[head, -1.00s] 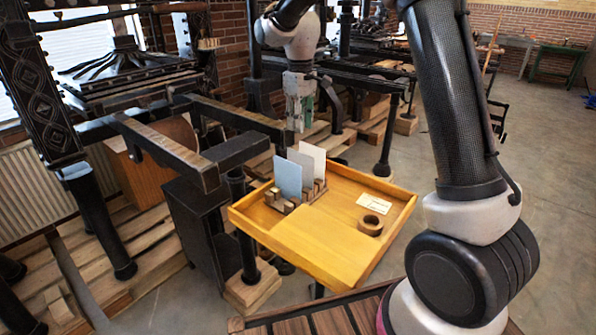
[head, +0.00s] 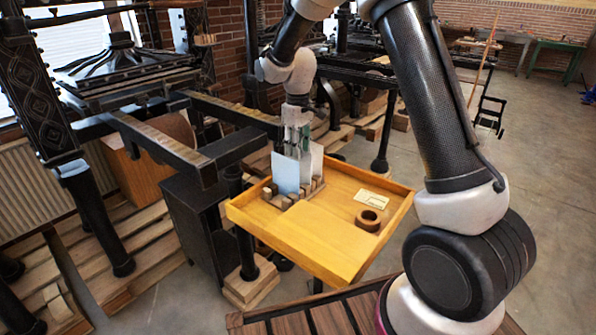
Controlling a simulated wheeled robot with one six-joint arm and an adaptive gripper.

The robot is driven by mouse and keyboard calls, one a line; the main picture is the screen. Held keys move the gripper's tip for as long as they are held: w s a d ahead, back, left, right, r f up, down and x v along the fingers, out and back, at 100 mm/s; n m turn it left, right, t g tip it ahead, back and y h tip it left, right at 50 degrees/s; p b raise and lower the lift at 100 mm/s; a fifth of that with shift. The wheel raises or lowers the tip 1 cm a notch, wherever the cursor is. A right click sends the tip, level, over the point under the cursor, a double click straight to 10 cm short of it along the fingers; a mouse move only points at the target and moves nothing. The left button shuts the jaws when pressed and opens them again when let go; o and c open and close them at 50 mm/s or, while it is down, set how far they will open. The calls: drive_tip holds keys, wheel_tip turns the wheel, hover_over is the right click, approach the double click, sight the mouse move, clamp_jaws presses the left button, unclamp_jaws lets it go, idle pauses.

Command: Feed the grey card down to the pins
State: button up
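A pale grey-white card (head: 317,161) stands upright in the slotted wooden holder (head: 283,202), behind and right of a light blue card (head: 286,174). A narrow strip of another pale surface shows between them; I cannot tell for certain which is the grey card. My gripper (head: 297,142) points down at the cards' upper edges, just behind the blue card. Its fingertips are partly hidden, so I cannot see whether it is open or holds a card. Any pins are hidden.
The holder sits at the back left of a rimmed wooden tray (head: 307,240). A brown ring (head: 368,220) and a small paper label (head: 372,200) lie at its right. A black press frame (head: 215,150) stands close on the left. The tray's front is clear.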

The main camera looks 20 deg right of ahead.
clamp_jaws()
drive_tip(key=shift+r, duration=0.2)
drive_tip(key=shift+r, duration=4.35)
